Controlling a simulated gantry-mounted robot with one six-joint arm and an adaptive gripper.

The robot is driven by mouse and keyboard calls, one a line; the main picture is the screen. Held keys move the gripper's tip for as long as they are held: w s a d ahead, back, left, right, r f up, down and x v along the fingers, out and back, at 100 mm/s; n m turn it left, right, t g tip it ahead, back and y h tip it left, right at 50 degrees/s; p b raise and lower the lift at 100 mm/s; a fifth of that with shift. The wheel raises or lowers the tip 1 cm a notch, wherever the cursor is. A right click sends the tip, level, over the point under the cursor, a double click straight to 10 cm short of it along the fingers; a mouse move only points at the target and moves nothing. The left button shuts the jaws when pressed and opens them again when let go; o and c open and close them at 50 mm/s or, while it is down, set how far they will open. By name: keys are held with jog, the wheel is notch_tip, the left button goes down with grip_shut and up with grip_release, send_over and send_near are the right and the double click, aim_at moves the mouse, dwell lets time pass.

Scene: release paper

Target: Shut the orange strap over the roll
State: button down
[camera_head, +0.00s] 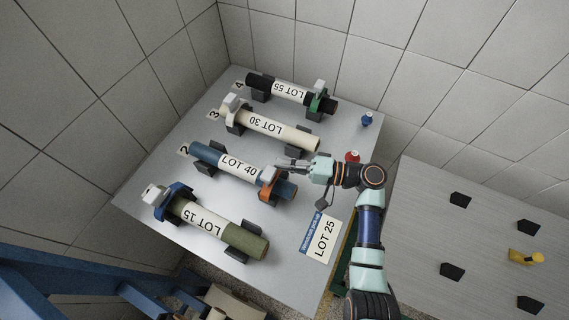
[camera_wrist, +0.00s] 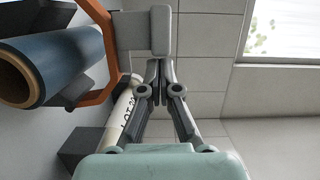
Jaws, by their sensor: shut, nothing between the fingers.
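The blue roll marked LOT 40 (camera_head: 212,160) lies on dark cradles in row 2. Its hollow end (camera_wrist: 30,80) faces the wrist camera. The orange strap (camera_head: 268,181) is at the roll's right-hand end in the head view. In the wrist view the orange strap (camera_wrist: 109,45) bends beside the roll with a gap showing, and its grey tab (camera_wrist: 145,32) points right. My gripper (camera_head: 280,164) is shut and empty beside the strap. In the wrist view its fingertips (camera_wrist: 159,66) are just below the tab; I cannot tell whether they touch it.
Rolls LOT 15 (camera_head: 202,221), LOT 30 (camera_head: 265,127) and LOT 55 (camera_head: 290,91) lie in neighbouring rows. A LOT 25 sign (camera_head: 322,240) is at the table's right edge. A red-topped item (camera_head: 352,156) and a blue item (camera_head: 366,119) stand near my arm.

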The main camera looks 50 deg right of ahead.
jog(key=s+d+b, duration=0.2)
jog(key=s+d, duration=0.5)
jog(key=d, duration=0.1)
jog(key=shift+s+d, duration=0.3)
jog(key=shift+s, duration=0.05)
